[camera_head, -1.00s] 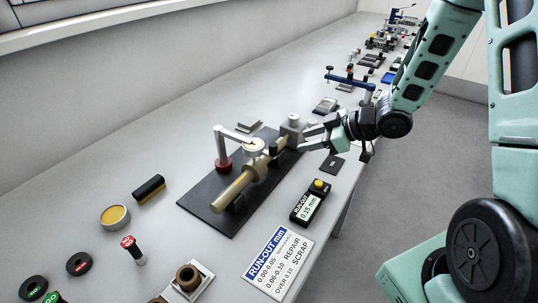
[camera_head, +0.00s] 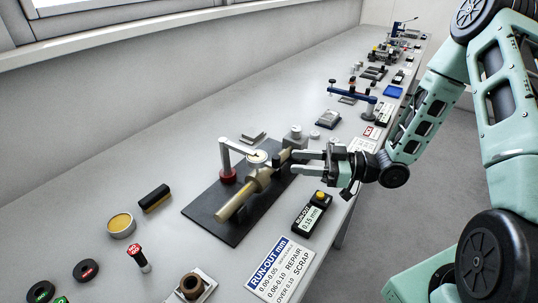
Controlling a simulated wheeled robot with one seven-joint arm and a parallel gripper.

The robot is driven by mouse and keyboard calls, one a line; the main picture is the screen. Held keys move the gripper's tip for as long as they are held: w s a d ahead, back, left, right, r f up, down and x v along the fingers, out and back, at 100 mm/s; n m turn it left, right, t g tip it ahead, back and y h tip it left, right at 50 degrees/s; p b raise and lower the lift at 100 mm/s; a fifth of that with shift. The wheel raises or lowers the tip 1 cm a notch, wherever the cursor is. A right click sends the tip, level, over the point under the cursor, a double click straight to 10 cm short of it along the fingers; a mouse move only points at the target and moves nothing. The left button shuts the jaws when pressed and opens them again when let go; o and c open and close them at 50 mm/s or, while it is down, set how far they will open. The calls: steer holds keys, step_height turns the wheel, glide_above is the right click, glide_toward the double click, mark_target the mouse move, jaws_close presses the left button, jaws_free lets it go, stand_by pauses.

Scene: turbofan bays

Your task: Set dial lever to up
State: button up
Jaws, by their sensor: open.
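The dial gauge (camera_head: 257,157) sits on a white arm from a post (camera_head: 225,158) with a red base, over a brass shaft (camera_head: 236,200) on a dark plate (camera_head: 202,213). A small dark piece, possibly the dial lever, shows by the gauge's right side (camera_head: 285,155); its position is too small to tell. My gripper (camera_head: 291,161) is open, its two fingers pointing left, close to this dark piece and the shaft's far end. I cannot tell whether it touches.
A run-out readout (camera_head: 312,213) showing 0.15 mm and a run-out card (camera_head: 279,268) lie in front. A round tin (camera_head: 122,224), a brush-like block (camera_head: 154,197) and a red-topped stamp (camera_head: 137,257) stand at left. A blue-armed stand (camera_head: 352,88) is farther back.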

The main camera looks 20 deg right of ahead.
mark_target(248, 157)
steer(key=p+x, duration=0.1)
steer(key=x, duration=0.7)
steer(key=shift+a+p, duration=0.2)
steer(key=shift+p, duration=0.2)
steer(key=shift+w, duration=0.1)
jaws_close()
